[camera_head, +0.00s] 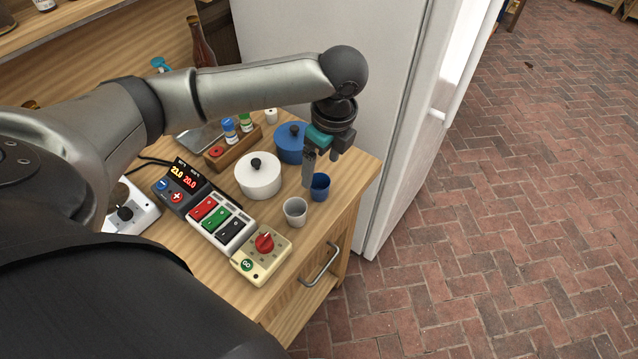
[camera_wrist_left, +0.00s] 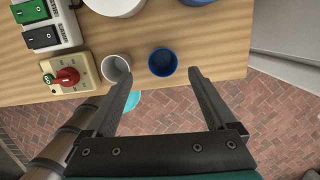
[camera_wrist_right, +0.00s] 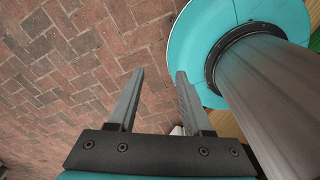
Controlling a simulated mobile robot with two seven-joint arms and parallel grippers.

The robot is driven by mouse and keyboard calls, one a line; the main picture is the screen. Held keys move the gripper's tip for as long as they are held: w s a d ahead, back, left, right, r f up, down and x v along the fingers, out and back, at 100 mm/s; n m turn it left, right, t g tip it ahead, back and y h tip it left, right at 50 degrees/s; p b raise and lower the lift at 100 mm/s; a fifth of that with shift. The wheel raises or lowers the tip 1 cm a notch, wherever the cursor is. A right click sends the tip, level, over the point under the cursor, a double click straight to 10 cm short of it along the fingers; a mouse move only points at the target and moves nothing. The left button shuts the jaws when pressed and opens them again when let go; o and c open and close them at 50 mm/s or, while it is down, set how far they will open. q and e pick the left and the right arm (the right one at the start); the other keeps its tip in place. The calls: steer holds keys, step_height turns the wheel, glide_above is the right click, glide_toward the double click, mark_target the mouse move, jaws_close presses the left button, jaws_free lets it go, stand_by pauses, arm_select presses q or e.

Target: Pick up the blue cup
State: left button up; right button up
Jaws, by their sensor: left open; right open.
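The blue cup (camera_head: 320,188) stands upright near the right edge of the wooden counter. In the left wrist view the blue cup (camera_wrist_left: 162,64) appears between the tips of my open left gripper (camera_wrist_left: 163,74). In the head view my left gripper (camera_head: 323,163) hangs above and partly in front of the cup, fingers pointing down; whether they touch it cannot be told. My right gripper (camera_wrist_right: 159,75) is open and empty, with brick floor behind it in the right wrist view.
A light grey cup (camera_head: 295,212) stands close beside the blue cup. A white lidded pot (camera_head: 258,178) and a blue lidded pot (camera_head: 288,148) are behind. A control box with a red knob (camera_head: 262,254) is nearer. A white fridge (camera_head: 385,60) stands beyond the counter.

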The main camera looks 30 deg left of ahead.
mark_target(319, 185)
arm_select(q)
steer(key=shift+a+f, duration=0.15)
steer(key=shift+f, duration=1.1)
steer(key=shift+w+a+f+b, duration=0.1)
steer(key=shift+f+b, duration=0.2)
steer(key=shift+f, duration=0.2)
step_height(319, 185, down, 4)
steer(key=shift+w+a+r+b, duration=0.15)
steer(key=shift+b, duration=0.35)
steer(key=shift+a+f, duration=0.1)
steer(key=shift+f, duration=0.35)
arm_select(e)
steer(key=shift+w+a+f, duration=0.8)
steer(key=shift+w+f, duration=0.15)
steer(key=shift+w, duration=0.05)
arm_select(q)
steer(key=shift+c, duration=1.3)
steer(key=c, duration=1.1)
arm_select(e)
steer(key=shift+s+d, duration=0.15)
steer(key=shift+d, duration=0.1)
arm_select(q)
steer(key=shift+r, duration=0.1)
